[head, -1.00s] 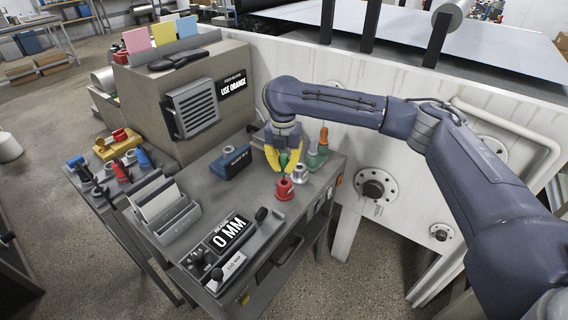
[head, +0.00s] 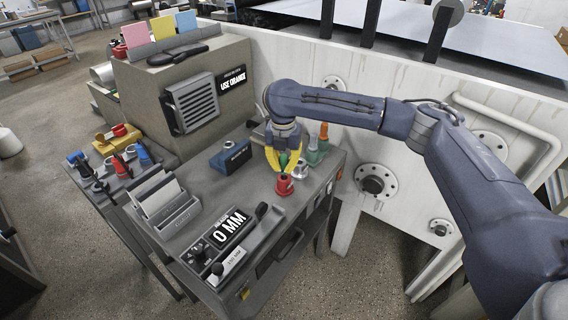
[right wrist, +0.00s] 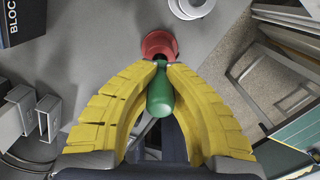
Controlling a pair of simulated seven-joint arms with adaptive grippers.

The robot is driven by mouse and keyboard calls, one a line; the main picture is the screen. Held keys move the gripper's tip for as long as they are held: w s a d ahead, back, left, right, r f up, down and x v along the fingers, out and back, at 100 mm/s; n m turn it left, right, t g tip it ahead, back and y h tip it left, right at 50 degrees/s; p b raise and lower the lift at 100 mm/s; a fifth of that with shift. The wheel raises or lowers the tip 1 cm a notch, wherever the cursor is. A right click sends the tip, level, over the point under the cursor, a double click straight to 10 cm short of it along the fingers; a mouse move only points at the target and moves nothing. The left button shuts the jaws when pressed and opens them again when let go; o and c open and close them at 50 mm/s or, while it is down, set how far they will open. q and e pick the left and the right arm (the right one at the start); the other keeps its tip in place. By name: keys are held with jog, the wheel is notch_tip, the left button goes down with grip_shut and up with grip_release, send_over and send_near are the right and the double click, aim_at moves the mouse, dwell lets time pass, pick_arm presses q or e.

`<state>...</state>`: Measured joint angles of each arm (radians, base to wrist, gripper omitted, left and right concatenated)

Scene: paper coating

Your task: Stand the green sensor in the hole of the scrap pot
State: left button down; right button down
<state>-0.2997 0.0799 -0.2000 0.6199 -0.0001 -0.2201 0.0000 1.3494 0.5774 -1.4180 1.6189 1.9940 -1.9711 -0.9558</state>
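The green sensor (right wrist: 160,95) is between the yellow fingers of my right gripper (right wrist: 161,65), shut on it. In the head view the right gripper (head: 284,165) is directly over a red pot (head: 284,187), and a bit of green shows between the fingers. The red pot (right wrist: 158,43) also shows just beyond the fingertips in the right wrist view. The sensor's far end is at the pot's top; the fingertips hide whether it is in the hole. No label on the pot is readable. My left gripper is not in view.
A pale grey pot (head: 300,170) stands close to the red one. Green holders (head: 316,155) with an orange-handled tool stand behind it. A blue block (head: 231,157), a card rack (head: 168,208) and a "0 MM" panel (head: 231,228) are to the left. The bench's right edge is near.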

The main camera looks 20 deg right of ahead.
jog(key=shift+f, duration=1.3)
jog(key=c, duration=1.5)
grip_release()
jog(key=shift+s+a+r, duration=0.1)
jog(key=shift+r, duration=2.95)
jog(key=shift+s+r, duration=0.1)
jog(key=shift+r, duration=2.9)
